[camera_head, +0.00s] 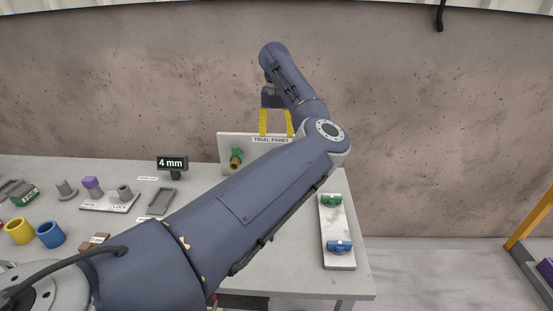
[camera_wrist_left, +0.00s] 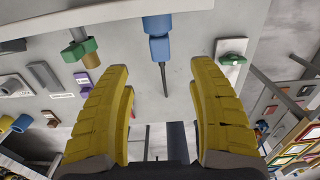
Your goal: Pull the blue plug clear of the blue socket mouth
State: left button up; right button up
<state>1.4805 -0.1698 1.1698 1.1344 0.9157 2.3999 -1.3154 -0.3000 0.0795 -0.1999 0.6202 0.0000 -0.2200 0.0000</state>
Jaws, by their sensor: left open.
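The blue socket (camera_wrist_left: 158,25) shows at the top of the left wrist view, on the grey panel. The blue plug (camera_wrist_left: 159,48) meets its mouth, with a thin dark lead (camera_wrist_left: 164,80) running from it. How deep the plug sits cannot be told. My left gripper (camera_wrist_left: 160,70) is open, its yellow fingers apart to either side of the plug and lead, with nothing visibly held. In the head view my left gripper (camera_head: 276,124) is at the top of the trial panel (camera_head: 226,144). My arm hides the plug and socket there. My right gripper is not in view.
A green-and-brass fitting (camera_head: 236,157) sticks out of the panel. A white plate (camera_head: 337,222) with a green part (camera_head: 331,200) and a blue part (camera_head: 339,246) lies at the right. Yellow (camera_head: 19,231) and blue (camera_head: 51,234) cups stand at the left.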

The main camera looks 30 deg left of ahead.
pick_arm(q)
notch_tip(320, 180, down, 13)
jog(key=shift+r, duration=0.2)
dwell(0.3)
jog(key=shift+c, duration=0.4)
grip_shut()
